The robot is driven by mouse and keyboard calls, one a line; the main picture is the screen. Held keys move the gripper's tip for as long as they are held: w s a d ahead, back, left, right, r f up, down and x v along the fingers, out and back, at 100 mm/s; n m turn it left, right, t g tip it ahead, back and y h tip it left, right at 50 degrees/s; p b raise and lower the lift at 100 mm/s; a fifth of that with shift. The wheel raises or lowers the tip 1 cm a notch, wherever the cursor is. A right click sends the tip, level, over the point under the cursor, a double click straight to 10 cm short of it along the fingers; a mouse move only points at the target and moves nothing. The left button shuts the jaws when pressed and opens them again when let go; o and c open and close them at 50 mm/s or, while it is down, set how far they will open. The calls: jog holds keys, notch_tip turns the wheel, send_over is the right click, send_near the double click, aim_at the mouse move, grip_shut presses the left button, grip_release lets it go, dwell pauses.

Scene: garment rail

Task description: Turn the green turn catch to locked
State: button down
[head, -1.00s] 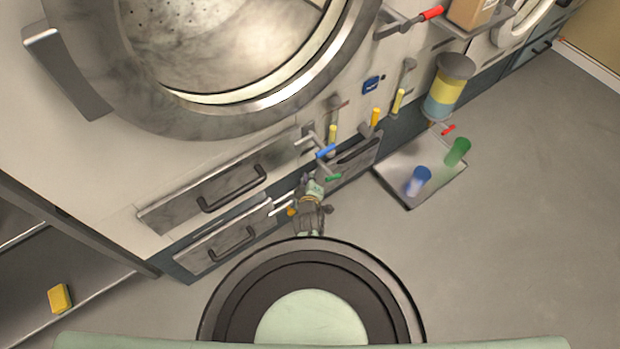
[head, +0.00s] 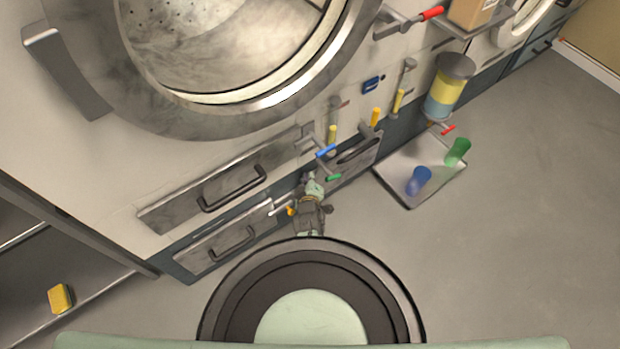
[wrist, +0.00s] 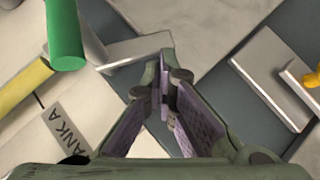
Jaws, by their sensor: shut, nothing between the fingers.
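The green turn catch shows as a small green handle (head: 334,177) low on the machine front in the head view. In the wrist view its green grip (wrist: 65,35) is large at the upper left, with a grey metal arm just right of it. My gripper (head: 311,177) is just left of the green handle in the head view. In the wrist view my gripper (wrist: 164,68) is shut and empty, its fingertips by the end of a grey metal bar (wrist: 138,52). I cannot tell whether they touch it. The catch's pivot is not clear.
A blue-handled lever (head: 326,151) sits just above the green catch. Drawers with dark handles (head: 233,187) are to the left. An orange-yellow knob (head: 291,211) is close to my wrist. A floor tray (head: 400,198) with blue and green cylinders lies to the right, with open floor beyond.

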dwell(0.4)
jog(key=shift+r+p, duration=0.8)
jog(key=shift+r, duration=0.05)
